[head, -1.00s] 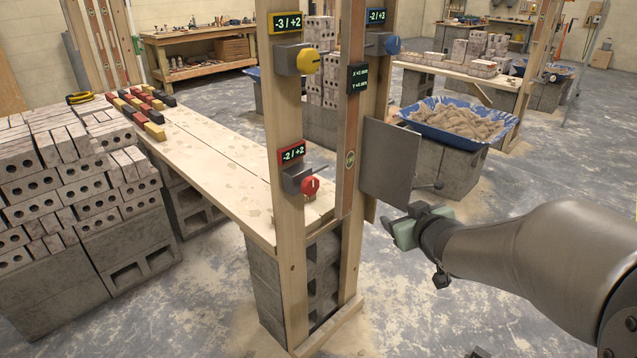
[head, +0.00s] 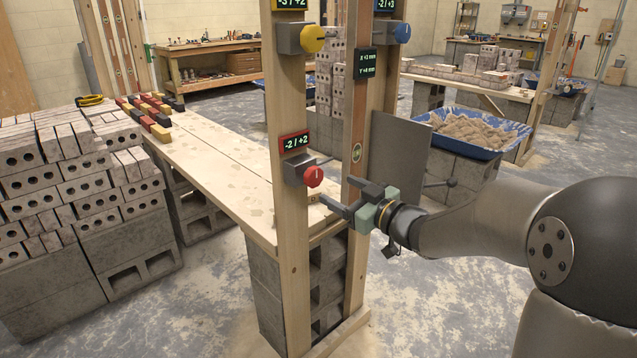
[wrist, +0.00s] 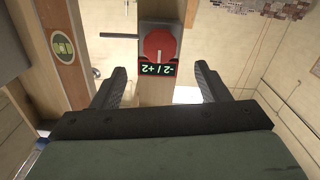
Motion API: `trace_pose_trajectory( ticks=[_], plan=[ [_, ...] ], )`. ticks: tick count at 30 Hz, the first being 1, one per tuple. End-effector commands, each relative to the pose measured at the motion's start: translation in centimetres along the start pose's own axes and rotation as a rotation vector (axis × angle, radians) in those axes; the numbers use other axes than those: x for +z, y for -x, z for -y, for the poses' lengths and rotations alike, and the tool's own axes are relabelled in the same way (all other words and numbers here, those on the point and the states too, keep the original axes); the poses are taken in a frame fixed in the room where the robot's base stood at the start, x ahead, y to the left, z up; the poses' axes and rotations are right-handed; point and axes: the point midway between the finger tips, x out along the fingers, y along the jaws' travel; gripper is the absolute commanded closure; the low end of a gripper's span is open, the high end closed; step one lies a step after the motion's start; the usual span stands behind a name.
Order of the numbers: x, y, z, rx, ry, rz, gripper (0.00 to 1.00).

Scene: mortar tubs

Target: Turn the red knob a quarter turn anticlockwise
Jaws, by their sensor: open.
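The red knob (head: 313,176) sits on a grey box on the front wooden post, under a small display reading -2 / +2 (head: 295,142). Its white mark looks about upright in the head view. My gripper (head: 338,193) is open and empty, just right of the knob and slightly lower, pointing toward it. In the wrist view the red knob (wrist: 158,46) shows beyond the two spread fingers (wrist: 162,80), roughly centred between them and apart from both. There the display appears upside down.
A yellow knob (head: 312,39) sits higher on the same post, and a blue knob (head: 401,33) on the rear post. A grey panel (head: 402,155) stands behind my gripper. A thin rod sticks out beside the red knob's box. A plank bench (head: 215,155) extends left.

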Motion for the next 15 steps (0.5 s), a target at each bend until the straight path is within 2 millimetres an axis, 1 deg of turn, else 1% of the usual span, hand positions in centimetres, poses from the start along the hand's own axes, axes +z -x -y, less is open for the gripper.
trace_pose_trajectory(
  ticks=[1,6,10,15],
  plan=[
    [0.2,-1.2,0.1,-0.004,0.000,-0.002,0.31],
    [0.1,-4.6,0.1,-0.003,0.000,-0.001,0.31],
    [0.1,-6.6,0.0,-0.001,0.001,-0.001,0.31],
    [0.1,-7.9,0.0,0.000,0.001,0.001,0.31]
  ],
)
